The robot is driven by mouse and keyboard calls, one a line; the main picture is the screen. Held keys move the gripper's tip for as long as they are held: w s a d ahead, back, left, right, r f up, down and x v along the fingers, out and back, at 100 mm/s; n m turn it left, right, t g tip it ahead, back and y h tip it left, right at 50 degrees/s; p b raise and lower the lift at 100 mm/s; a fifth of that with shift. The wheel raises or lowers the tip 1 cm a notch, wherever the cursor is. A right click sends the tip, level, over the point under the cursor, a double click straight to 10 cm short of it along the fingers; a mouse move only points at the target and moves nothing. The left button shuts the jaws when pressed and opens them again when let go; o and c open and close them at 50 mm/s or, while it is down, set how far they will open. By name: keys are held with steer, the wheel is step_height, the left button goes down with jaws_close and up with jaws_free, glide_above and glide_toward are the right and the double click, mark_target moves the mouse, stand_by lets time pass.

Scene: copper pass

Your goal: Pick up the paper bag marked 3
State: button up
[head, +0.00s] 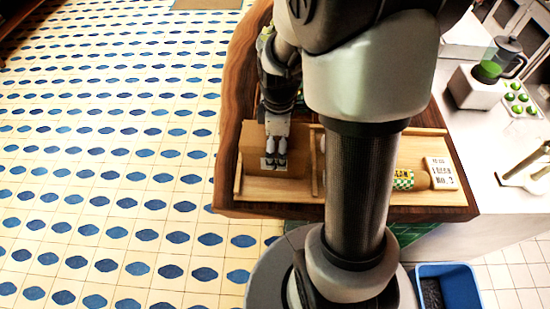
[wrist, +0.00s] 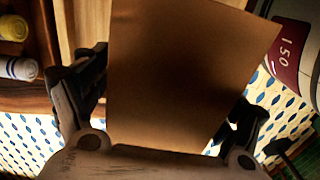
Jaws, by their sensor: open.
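A brown paper bag (head: 253,143) stands in the left section of a wooden tray (head: 285,189) on the counter. A small pale label shows low on its near side, but I cannot read its mark. My gripper (head: 276,146) points down at the bag and overlaps it in the head view. In the wrist view the bag (wrist: 185,75) fills the space between the open fingers of my gripper (wrist: 172,82), one finger on each side. I cannot tell whether either finger touches it.
The tray's right section holds a white-labelled package (head: 441,172) and a green-checked item (head: 404,179). A glass pot (head: 500,60) and a plate of green items (head: 519,100) stand on the white counter at right. A blue bin (head: 447,288) is on the floor. Tiled floor at left is clear.

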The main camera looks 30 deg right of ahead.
steer(key=shift+f, duration=0.45)
steer(key=c, duration=1.1)
